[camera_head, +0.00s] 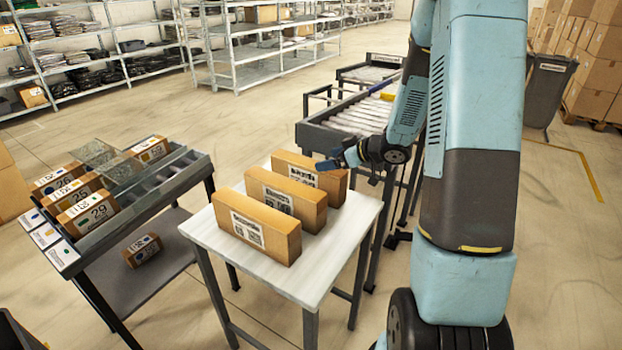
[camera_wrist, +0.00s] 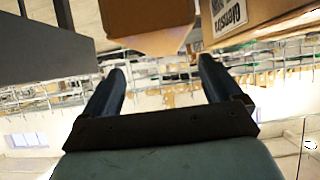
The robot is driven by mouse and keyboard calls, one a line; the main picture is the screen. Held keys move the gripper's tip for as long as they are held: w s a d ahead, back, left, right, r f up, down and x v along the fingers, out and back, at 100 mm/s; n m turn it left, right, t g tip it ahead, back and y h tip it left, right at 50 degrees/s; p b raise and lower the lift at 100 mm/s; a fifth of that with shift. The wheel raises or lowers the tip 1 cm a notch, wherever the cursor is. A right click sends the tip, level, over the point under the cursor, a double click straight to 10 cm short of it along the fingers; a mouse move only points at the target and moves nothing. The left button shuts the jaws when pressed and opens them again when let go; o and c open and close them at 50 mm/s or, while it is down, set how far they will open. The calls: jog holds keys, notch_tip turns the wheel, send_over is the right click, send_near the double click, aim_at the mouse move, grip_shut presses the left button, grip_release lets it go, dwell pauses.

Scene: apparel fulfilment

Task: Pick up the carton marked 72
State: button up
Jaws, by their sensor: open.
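Several small numbered cartons sit on the dark sloped rack (camera_head: 186,180) at the left. One carton (camera_head: 88,212) seems to read 29; the other numbers are too small to read surely, so I cannot tell which is marked 72. Another small carton (camera_head: 143,250) lies on the rack's lower shelf. My gripper (camera_head: 328,164) is at the far right carton (camera_head: 308,175) on the white table, close to its top; I cannot tell whether it touches. In the wrist view my gripper (camera_wrist: 161,65) is open, with nothing visible between its fingers. A labelled carton (camera_wrist: 228,18) shows at the top.
Three long brown cartons stand in a row on the white table (camera_head: 335,228), including the near one (camera_head: 258,228) and middle one (camera_head: 286,198). A roller conveyor (camera_head: 350,120) is behind it. Shelving (camera_head: 270,50) and a grey bin (camera_head: 545,88) stand farther back. Open floor lies between.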

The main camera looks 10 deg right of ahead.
aim_at(310, 163)
jog(key=shift+x, duration=4)
jog(key=shift+a+r, duration=0.1)
jog(key=shift+a, duration=0.05)
jog(key=shift+c, duration=0.3)
grip_shut()
